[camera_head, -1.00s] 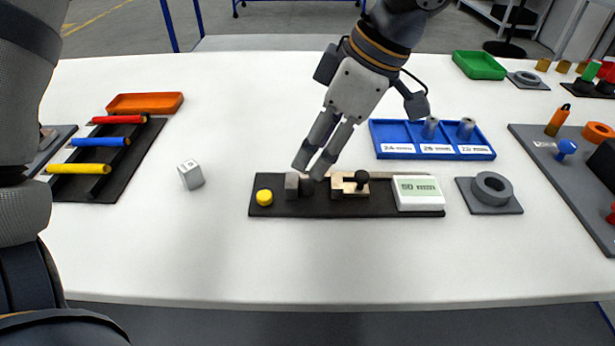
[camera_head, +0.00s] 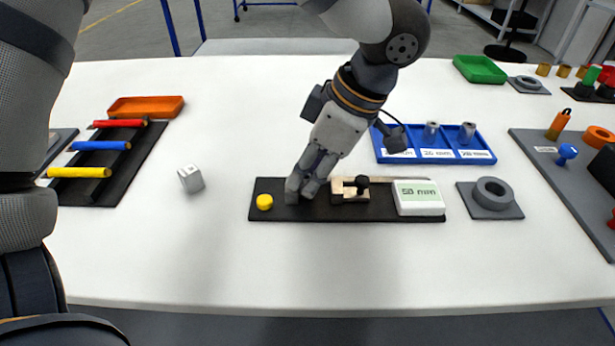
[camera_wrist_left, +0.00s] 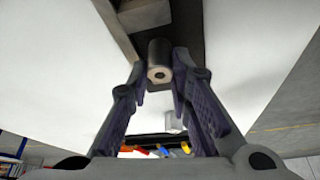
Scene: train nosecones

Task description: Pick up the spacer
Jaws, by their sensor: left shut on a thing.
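The spacer, a short grey cylinder with a hole in its end, shows in the left wrist view (camera_wrist_left: 158,62) between my fingertips. It is over the dark gauge base (camera_head: 285,212). In the head view my left gripper (camera_head: 304,190) is down at the left part of this base, between the yellow button (camera_head: 264,202) and the beige slide block (camera_head: 345,195). It is shut on the spacer, and its fingers hide the spacer there. I cannot tell whether the spacer still touches the base. My right gripper is not in view.
On the base's right is a white display (camera_head: 418,198) reading about 50 mm. Behind stands a blue tray (camera_head: 478,155) with labelled compartments and grey cylinders. The table front is clear.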

